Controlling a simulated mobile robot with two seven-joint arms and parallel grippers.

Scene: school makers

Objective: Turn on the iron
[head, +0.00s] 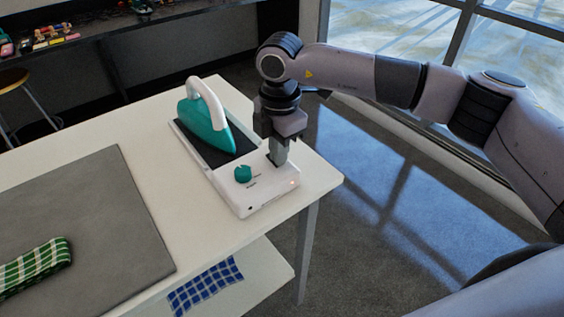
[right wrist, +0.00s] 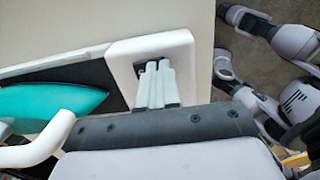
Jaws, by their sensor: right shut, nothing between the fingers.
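The teal iron with a white handle (head: 207,125) rests on the dark plate of its white base station (head: 262,195) near the right end of the table. A teal knob (head: 242,174) sits on the front of the base, and a small reddish light (head: 292,183) shows near its right edge. My right gripper (head: 277,160) points down, shut and empty, with its fingertips at a dark switch area on the base. In the right wrist view the fingertips (right wrist: 155,70) cover part of this dark switch (right wrist: 152,66); its position is hidden. The iron (right wrist: 50,103) lies left there.
A grey mat (head: 110,215) with a folded green checked cloth (head: 35,265) lies on the white table (head: 165,190). A blue checked cloth (head: 205,285) is on the lower shelf. Open floor and a window lie to the right.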

